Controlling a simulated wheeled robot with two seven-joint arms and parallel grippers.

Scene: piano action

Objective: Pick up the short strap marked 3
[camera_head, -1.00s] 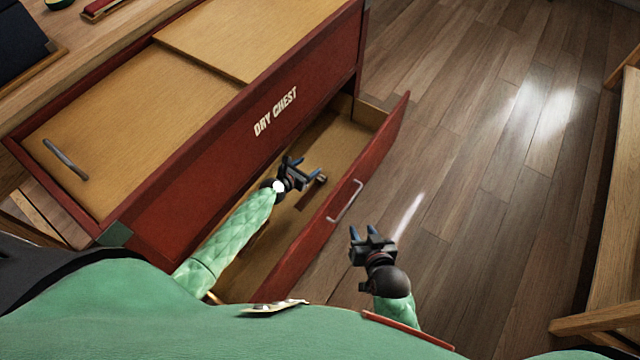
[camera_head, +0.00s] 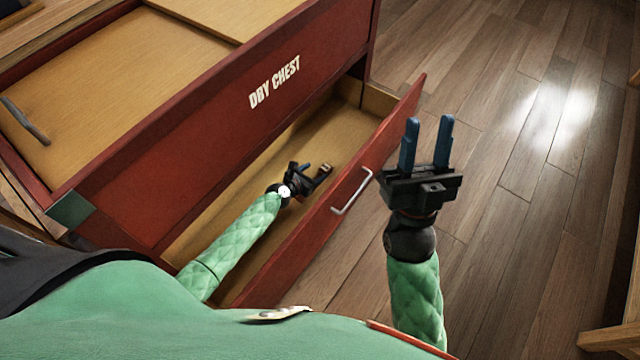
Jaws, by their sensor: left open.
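The red dry chest's drawer (camera_head: 421,82) is pulled open. A small brown piece (camera_head: 324,167), possibly the short strap, shows inside it at my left gripper's fingers. No number can be read on it. My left gripper (camera_head: 313,173) is open, reaching down into the drawer. The brown piece lies at or beside the fingers; whether it is between them or touching I cannot tell. My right gripper (camera_head: 427,142) is raised outside the drawer front, fingers apart and empty.
The chest (camera_head: 215,135) reads DRY CHEST and has a wooden top with a dark handle (camera_head: 24,121). The drawer front carries a metal handle (camera_head: 352,192), close to my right gripper. Wooden floor (camera_head: 510,120) is clear at the right. Wooden furniture stands at the right edge.

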